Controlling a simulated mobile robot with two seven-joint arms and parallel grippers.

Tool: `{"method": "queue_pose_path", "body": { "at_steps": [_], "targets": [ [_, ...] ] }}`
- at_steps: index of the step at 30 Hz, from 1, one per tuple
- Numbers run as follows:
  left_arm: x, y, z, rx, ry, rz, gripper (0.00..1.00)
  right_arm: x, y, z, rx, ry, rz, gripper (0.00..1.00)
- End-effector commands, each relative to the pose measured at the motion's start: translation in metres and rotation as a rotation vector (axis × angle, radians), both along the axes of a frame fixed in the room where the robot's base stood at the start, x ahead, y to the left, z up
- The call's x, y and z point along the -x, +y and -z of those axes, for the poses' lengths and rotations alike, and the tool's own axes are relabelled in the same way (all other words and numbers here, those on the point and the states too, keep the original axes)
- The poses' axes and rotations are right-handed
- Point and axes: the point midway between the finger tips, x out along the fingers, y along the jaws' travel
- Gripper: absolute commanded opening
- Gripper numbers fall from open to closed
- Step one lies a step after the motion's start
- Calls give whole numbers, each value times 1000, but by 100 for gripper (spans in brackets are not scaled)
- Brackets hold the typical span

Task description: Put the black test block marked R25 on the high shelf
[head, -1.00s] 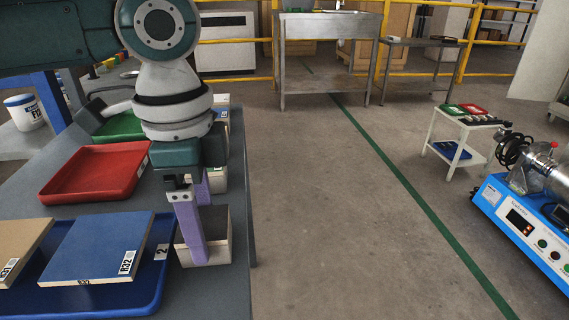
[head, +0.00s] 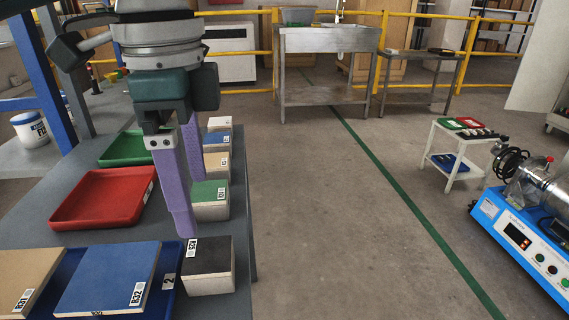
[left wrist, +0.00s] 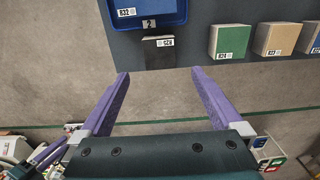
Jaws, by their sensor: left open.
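The black test block (head: 208,258) has a black top, pale sides and a white R25 label. It stands near the table's right edge in the head view, and it also shows in the left wrist view (left wrist: 158,55). My left gripper (head: 188,190) has purple fingers and hangs open and empty above and behind the block, apart from it. In the left wrist view the two fingers (left wrist: 158,75) are spread wide, with the block beyond them, between their lines. I cannot make out a high shelf for certain.
A blue tray (head: 167,300) with a blue tile (head: 108,278) and a tan tile lies left of the block. A green block (head: 209,192) and several others stand in a row behind it. Red (head: 104,197) and green trays lie farther left.

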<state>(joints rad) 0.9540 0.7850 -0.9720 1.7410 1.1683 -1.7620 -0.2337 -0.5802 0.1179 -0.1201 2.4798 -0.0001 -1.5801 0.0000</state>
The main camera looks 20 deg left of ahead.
Motion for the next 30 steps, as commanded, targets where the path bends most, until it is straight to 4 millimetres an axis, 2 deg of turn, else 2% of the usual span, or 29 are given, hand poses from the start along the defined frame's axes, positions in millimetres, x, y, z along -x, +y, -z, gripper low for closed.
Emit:
{"method": "queue_pose_path", "body": {
  "at_steps": [1,3,6,8,13,15,18,20,22,27,30],
  "targets": [
    [0,0,-9,1,-1,1,100,0,0,-4,0,0,1,41],
    [0,-1,-14,1,0,2,100,0,0,-6,0,-1,1,41],
    [3,-8,-10,10,-3,11,100,0,0,-6,0,-1,1,41],
    [8,-19,0,25,-11,24,100,0,0,-6,-1,-1,1,41],
    [36,-76,41,143,-75,20,100,0,0,-6,-2,-2,1,41],
    [51,-97,54,210,-113,-32,100,-1,0,-6,-1,-2,1,41],
    [71,-114,66,287,-161,-162,100,0,0,-6,0,-1,0,41],
    [83,-115,71,316,-188,-267,100,0,0,-6,0,-1,0,41],
    [97,-107,76,324,-214,-402,100,0,0,-6,1,-1,-1,41],
    [134,-66,87,249,-258,-692,100,0,0,-6,1,-1,-1,41],
    [150,-45,89,194,-274,-791,100,0,0,-6,2,0,-2,41]
  ]
}}
